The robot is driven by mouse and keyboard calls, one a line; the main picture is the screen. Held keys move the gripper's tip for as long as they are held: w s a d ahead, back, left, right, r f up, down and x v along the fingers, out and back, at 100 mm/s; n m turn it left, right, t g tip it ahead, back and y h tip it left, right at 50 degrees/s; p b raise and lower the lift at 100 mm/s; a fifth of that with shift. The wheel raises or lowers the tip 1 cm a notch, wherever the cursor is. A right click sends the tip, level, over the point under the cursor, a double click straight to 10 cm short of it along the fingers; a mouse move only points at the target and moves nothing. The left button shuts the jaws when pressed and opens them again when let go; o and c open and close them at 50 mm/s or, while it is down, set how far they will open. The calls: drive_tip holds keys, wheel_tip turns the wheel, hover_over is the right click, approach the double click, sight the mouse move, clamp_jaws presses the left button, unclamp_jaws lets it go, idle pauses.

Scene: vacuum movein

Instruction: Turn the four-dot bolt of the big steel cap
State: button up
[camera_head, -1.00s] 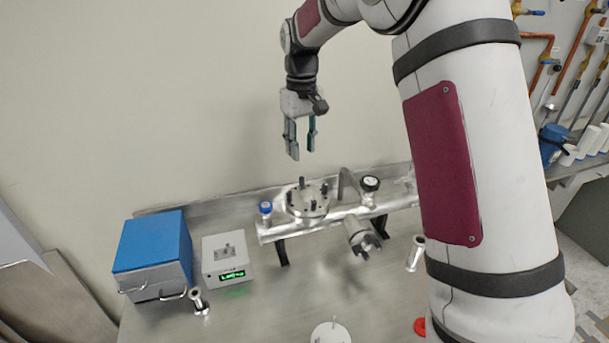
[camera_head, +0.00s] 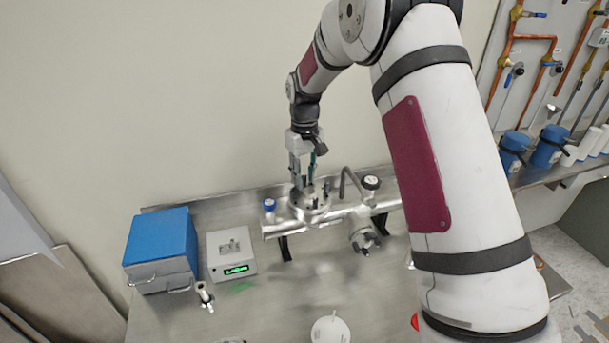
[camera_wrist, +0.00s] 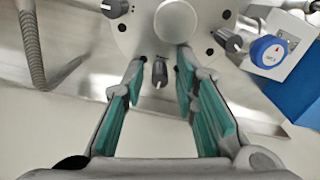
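The big steel cap (camera_head: 312,206) is a round flange with several dark upright bolts around its rim; it sits on the metal rail. In the wrist view the cap (camera_wrist: 135,35) fills the top, with a round steel post (camera_wrist: 175,21) in its middle. One bolt (camera_wrist: 160,74) shows between my fingertips, another bolt (camera_wrist: 230,41) to the right and another bolt (camera_wrist: 114,8) at upper left. Small dark dots mark the cap near the bolts, too small to count surely. My gripper (camera_head: 303,184) is just above the cap, pointing down. In the wrist view its teal-padded fingers (camera_wrist: 161,60) are apart, gripping nothing.
A blue-topped knob (camera_head: 269,204) stands left of the cap, a black-topped gauge (camera_head: 371,183) and a bent steel pipe (camera_head: 346,181) to the right. A blue box (camera_head: 158,240) and a white box with green display (camera_head: 232,255) sit left.

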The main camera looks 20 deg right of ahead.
clamp_jaws()
